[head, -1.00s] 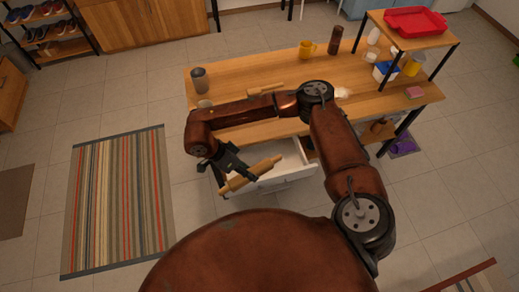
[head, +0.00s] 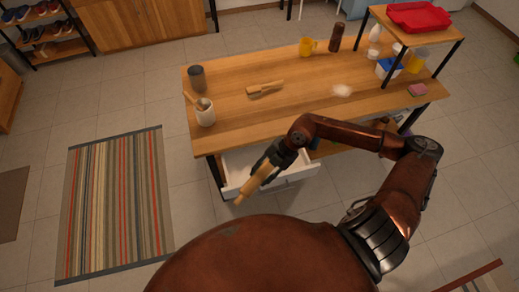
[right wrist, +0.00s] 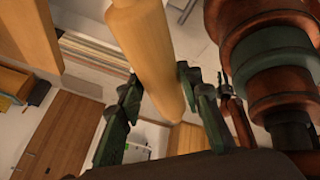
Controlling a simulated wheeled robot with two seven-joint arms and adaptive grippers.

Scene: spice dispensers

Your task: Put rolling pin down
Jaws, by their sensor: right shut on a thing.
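The wooden rolling pin (head: 257,183) is in my right gripper (head: 268,165), in front of the table's near edge and over the open white drawer (head: 296,178). It is tilted, its lower end pointing down and left in the head view. In the right wrist view the pin (right wrist: 148,50) runs between the two dark green fingers of my right gripper (right wrist: 160,95), which are shut on it. The wooden table (head: 240,121) stands just beyond the gripper. The gripper and pin hide part of the drawer. My left gripper is not in view.
A utensil crock (head: 205,115) and a dark cup (head: 197,78) stand at the table's left end. A wooden item (head: 265,88) and a white pile (head: 342,91) lie on top. The near middle is clear.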

